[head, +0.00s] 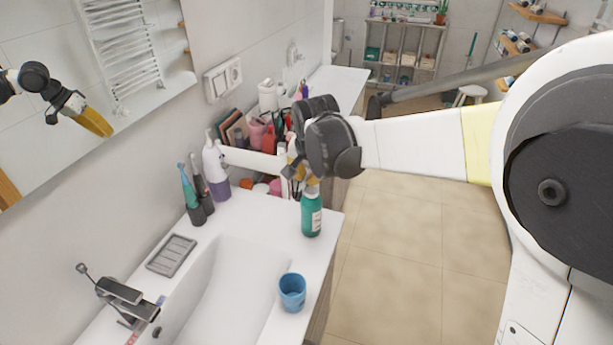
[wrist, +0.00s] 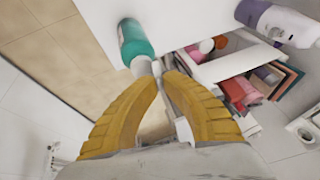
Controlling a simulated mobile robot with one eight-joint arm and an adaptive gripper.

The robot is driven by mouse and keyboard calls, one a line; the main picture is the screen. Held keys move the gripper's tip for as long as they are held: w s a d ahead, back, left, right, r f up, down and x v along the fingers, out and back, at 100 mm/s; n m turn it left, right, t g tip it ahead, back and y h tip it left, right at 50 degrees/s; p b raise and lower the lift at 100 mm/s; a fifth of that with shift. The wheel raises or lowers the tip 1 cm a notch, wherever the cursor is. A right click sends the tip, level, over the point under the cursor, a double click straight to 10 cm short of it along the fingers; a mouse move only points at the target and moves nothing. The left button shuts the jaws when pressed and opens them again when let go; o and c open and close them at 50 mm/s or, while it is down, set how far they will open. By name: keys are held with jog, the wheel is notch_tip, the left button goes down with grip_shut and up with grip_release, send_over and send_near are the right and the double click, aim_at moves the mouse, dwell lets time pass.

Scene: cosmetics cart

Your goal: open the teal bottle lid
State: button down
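The teal bottle (head: 311,214) stands upright on the white counter, near its right edge. It also shows in the wrist view (wrist: 135,40), at the top, with its pale lid (wrist: 142,66) pointing toward my fingers. My gripper (wrist: 160,75) has two yellow fingers.
A blue cup (head: 292,291) stands near the front edge beside the sink basin (head: 235,285). A purple-white bottle (head: 215,168) and toothbrushes (head: 191,195) stand along the wall. A white shelf organizer (head: 252,160) with cosmetics is behind the bottle. Open floor lies to the right.

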jog(key=shift+w+a+r+g+h+p, duration=0.15)
jog(key=shift+a+g+h+p, duration=0.25)
jog(key=shift+h, duration=0.4)
jog(key=shift+w+a+n+h, duration=0.1)
jog(key=shift+a+n+h, duration=0.15)
jog(key=shift+h, duration=0.25)
jog(key=shift+d, duration=0.15)
jog(key=c, duration=1.5)
grip_release()
jog(key=shift+f, duration=0.2)
jog(key=v, duration=1.2)
